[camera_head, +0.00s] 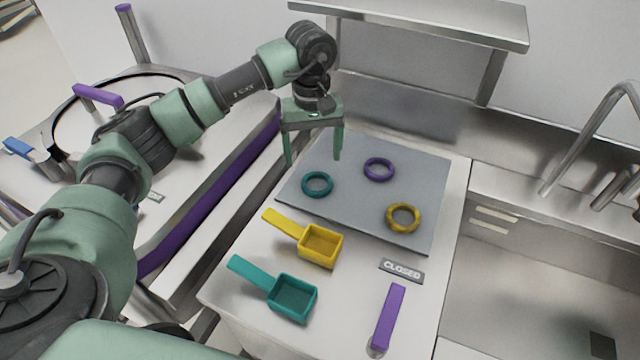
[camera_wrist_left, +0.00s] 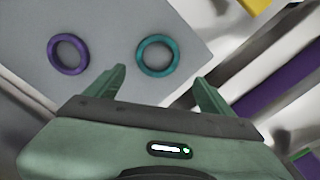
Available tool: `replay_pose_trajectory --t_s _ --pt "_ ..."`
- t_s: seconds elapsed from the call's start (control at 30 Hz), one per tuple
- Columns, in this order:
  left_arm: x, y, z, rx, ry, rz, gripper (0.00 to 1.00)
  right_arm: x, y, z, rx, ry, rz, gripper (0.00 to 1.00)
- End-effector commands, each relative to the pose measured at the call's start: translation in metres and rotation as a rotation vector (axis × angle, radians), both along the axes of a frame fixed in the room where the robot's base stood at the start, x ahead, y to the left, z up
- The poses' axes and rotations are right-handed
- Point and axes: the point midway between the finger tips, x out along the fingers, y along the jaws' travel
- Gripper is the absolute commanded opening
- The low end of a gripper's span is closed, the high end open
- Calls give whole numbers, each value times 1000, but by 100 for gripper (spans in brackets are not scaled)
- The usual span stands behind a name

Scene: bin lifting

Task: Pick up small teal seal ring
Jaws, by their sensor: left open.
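The teal seal ring (camera_head: 317,184) lies flat at the left of a grey mat (camera_head: 344,218). My left gripper (camera_head: 313,163) is open and empty, above the mat's far left part, with its fingers pointing down. In the left wrist view the teal ring (camera_wrist_left: 157,73) shows whole, ahead of and between the two open fingertips (camera_wrist_left: 158,80), and nothing is gripped. A purple ring (camera_head: 379,158) lies to the right of the teal one, and a yellow ring (camera_head: 403,204) lies nearer the mat's right edge. My right gripper is not in view.
A yellow scoop (camera_head: 320,258) and a teal scoop (camera_head: 292,309) lie in front of the mat. A purple-handled tool (camera_head: 388,318) and a "CLOSED" sign (camera_head: 402,271) lie to their right. A metal shelf (camera_head: 430,22) hangs behind. A sink (camera_head: 530,270) is at right.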

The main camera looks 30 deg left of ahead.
Motion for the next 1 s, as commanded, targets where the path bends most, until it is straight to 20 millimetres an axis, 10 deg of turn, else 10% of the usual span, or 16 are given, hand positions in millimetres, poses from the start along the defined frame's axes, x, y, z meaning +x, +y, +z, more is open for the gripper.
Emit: replay_pose_trajectory --t_s 0.77,1.0 --pt "0 -10 -67 1 1 -1 83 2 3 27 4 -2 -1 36" --pt "0 -10 -67 1 1 -1 19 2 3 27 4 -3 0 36"
